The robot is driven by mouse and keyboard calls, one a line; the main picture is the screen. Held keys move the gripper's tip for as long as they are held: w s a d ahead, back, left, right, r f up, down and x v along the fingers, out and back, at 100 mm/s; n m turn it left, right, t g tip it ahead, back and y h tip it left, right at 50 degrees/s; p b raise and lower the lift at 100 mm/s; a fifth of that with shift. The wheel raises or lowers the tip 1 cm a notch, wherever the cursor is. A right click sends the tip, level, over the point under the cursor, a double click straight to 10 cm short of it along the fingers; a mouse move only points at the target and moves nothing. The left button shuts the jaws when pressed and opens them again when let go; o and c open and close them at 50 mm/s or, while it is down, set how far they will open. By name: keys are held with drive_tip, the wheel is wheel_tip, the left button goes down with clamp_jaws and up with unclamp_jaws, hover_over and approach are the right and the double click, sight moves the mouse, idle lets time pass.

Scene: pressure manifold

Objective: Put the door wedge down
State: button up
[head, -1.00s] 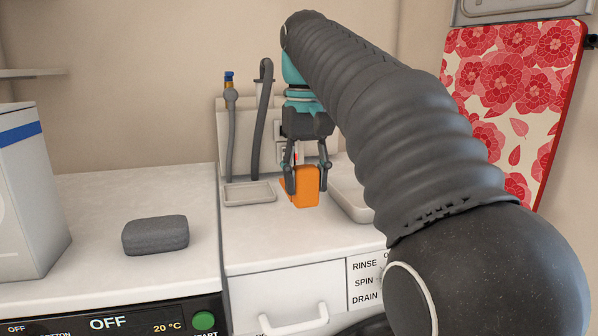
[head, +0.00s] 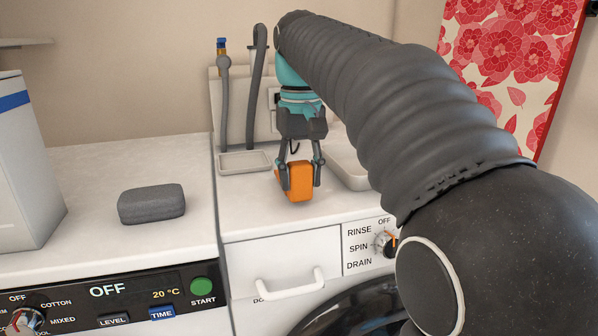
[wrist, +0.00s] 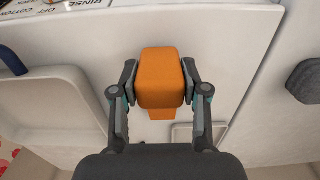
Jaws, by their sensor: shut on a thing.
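The orange door wedge (head: 299,181) is between the fingers of my gripper (head: 300,178), over the white top of the right-hand machine (head: 240,222). In the wrist view the wedge (wrist: 161,78) sits squarely between both fingertips of my gripper (wrist: 160,85), which are shut on its sides. The wedge is at or just above the surface; I cannot tell whether its underside touches.
A shallow tray (head: 246,169) lies behind and left of the wedge, and another tray (head: 350,176) lies to its right. Two hoses (head: 224,105) stand at the back. A grey block (head: 151,204) rests on the left machine. The top's front is clear.

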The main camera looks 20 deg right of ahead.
drive_tip(key=shift+f+b, duration=0.35)
drive_tip(key=shift+f, duration=0.25)
drive_tip(key=o, duration=1.2)
drive_tip(key=shift+o, duration=0.2)
drive_tip(key=shift+r, duration=0.1)
